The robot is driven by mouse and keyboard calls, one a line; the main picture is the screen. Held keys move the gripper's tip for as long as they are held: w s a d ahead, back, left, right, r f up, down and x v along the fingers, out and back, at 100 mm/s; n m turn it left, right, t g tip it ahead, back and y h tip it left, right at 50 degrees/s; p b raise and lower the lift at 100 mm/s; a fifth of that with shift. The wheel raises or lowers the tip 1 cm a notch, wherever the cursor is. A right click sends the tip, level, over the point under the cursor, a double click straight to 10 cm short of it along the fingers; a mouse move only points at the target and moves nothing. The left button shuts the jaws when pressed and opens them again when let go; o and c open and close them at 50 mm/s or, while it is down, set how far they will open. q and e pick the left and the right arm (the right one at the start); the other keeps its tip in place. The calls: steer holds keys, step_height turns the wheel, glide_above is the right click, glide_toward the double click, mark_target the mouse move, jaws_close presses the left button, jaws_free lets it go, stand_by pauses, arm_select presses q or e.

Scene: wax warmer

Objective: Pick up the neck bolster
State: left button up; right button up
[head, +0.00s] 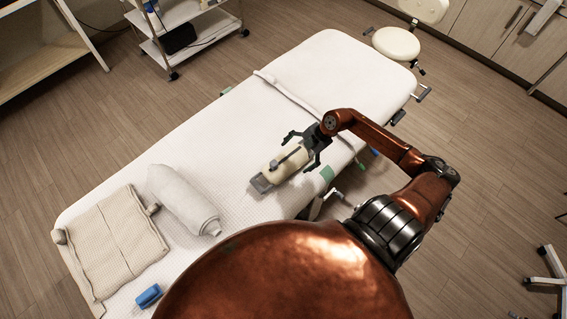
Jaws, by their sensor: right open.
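A short cream roll (285,165), which looks like the neck bolster, lies on the white treatment bed (340,75), near its right-hand long edge. A flat grey piece (261,184) sits at its near-left end. My right gripper (303,148) is open at the roll's far-right end, with dark fingers apart on either side of it. I cannot tell if the fingers touch the roll, and they hide part of that end. My left gripper is not in view.
A larger white roll (183,200) lies on the bed to the left, beside a beige quilted pad (118,240). A small blue object (148,296) is at the near edge. A strap (300,105) crosses the bed. A trolley (190,30) and stool (396,44) stand beyond.

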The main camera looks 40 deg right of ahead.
mark_target(288, 161)
steer(key=x, duration=0.6)
steer(key=shift+w+d+f+b, duration=0.15)
steer(key=shift+w+d+b, duration=0.05)
steer(key=shift+w+b, duration=0.1)
steer(key=shift+s, duration=0.1)
steer(key=c, duration=1.6)
steer(key=shift+c, duration=0.3)
